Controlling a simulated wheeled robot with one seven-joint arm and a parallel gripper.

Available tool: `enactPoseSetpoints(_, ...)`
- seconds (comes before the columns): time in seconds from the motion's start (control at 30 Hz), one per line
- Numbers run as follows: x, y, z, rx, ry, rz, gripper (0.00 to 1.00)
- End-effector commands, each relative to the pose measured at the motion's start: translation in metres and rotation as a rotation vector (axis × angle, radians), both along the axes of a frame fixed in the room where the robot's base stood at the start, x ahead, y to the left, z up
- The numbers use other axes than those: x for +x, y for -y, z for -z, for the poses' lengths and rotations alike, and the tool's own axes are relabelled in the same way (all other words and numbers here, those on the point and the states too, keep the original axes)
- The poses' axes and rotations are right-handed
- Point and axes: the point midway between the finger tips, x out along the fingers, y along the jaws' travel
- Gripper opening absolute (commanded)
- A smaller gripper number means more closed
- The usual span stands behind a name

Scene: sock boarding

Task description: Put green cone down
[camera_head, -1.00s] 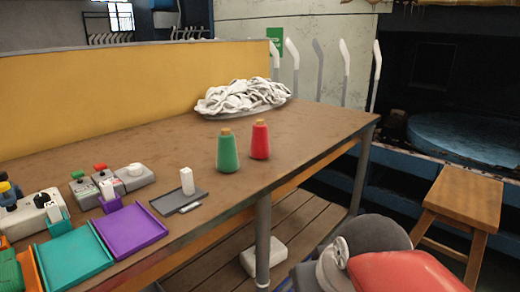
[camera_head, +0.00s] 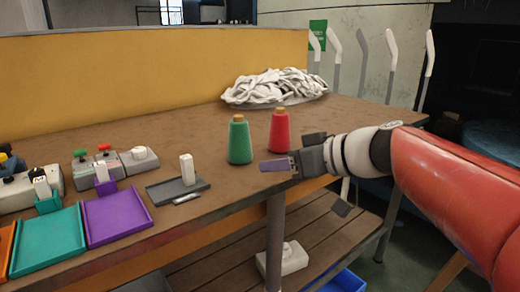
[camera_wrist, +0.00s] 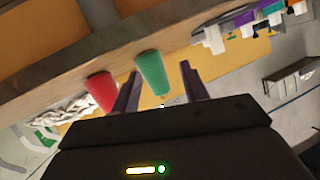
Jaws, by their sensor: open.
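The green cone (camera_head: 239,142) stands upright on the brown table, near its front edge. The red cone (camera_head: 279,132) stands upright just right of and behind it. My gripper (camera_head: 284,155) is open and empty, to the right of the green cone and in front of the red one. It is apart from the green cone. In the wrist view the green cone (camera_wrist: 152,72) shows beyond and between my open fingers (camera_wrist: 160,82). The red cone (camera_wrist: 101,91) is there just outside the left finger. The lower part of the red cone is partly hidden by my gripper in the head view.
A pile of white socks (camera_head: 275,86) lies at the back right. A grey tray (camera_head: 165,194) with a white block, a purple tray (camera_head: 117,215) and a teal tray (camera_head: 48,240) lie to the left. A yellow panel (camera_head: 150,75) closes the back.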

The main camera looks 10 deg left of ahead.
Motion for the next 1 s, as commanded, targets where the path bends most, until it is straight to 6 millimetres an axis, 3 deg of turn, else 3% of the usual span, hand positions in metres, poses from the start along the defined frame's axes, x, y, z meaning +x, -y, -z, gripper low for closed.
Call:
enactPoseSetpoints(0.03,0.017,-0.011,-0.006,0.06,0.059,-0.037,0.45)
enactPoseSetpoints(0.13,0.043,-0.027,-0.032,0.172,0.195,-0.089,0.45)
enactPoseSetpoints(0.33,0.067,-0.039,-0.06,0.284,0.34,-0.114,0.45)
enactPoseSetpoints(1.0,0.09,-0.111,-0.057,0.289,0.349,-0.114,0.45)
